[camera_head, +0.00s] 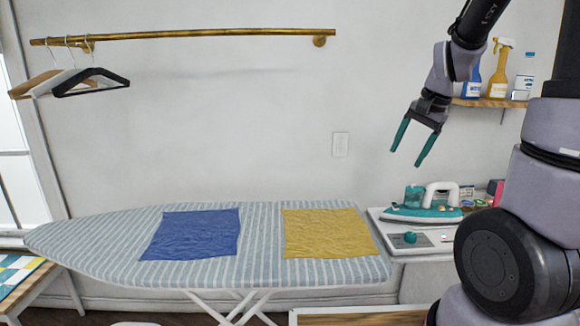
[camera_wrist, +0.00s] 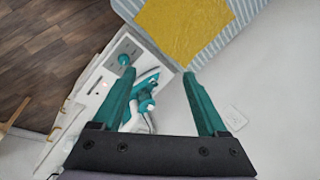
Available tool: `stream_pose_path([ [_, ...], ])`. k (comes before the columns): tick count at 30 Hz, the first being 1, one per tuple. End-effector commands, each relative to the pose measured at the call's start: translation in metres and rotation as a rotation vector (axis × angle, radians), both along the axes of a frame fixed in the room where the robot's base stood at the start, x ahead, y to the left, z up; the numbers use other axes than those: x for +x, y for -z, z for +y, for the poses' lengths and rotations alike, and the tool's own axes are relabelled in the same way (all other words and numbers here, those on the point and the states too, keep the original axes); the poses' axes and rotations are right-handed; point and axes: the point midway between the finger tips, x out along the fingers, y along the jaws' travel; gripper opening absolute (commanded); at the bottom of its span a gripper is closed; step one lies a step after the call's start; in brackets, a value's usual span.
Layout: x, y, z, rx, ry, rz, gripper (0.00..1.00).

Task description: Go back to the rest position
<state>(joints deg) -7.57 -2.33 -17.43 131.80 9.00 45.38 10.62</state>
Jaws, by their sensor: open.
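My gripper (camera_head: 411,149) is open and empty. It hangs in the air above the right end of the ironing board, in front of the wall. In the wrist view, its two teal fingers (camera_wrist: 158,78) stand apart with nothing between them. The ironing board (camera_head: 262,232) has a striped cover. A blue cloth (camera_head: 196,234) and a yellow cloth (camera_head: 328,234) lie flat on it. The yellow cloth also shows in the wrist view (camera_wrist: 186,28). A teal and white iron (camera_head: 424,209) sits on the white side surface right of the board.
A gold rail (camera_head: 185,36) with several hangers (camera_head: 90,82) is on the wall at upper left. A shelf (camera_head: 488,103) with bottles is behind my arm at upper right. A wall switch (camera_head: 340,145) is left of my gripper. The space above the board is clear.

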Motion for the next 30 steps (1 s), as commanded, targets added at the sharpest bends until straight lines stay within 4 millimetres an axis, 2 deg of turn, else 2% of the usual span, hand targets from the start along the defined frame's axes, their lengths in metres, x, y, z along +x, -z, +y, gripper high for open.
stream_pose_path([
  [1, -0.011, -0.020, 0.006, 0.002, -0.035, -0.046, 0.76],
  [6, -0.053, -0.070, 0.026, -0.026, -0.159, -0.176, 0.76],
  [12, -0.106, -0.110, 0.044, -0.107, -0.288, -0.320, 0.76],
  [15, -0.128, -0.121, 0.050, -0.151, -0.332, -0.371, 0.76],
  [19, -0.145, -0.127, 0.054, -0.194, -0.368, -0.411, 0.76],
  [23, -0.151, -0.129, 0.056, -0.211, -0.381, -0.424, 0.76],
  [30, -0.151, -0.129, 0.056, -0.211, -0.381, -0.424, 0.76],
])
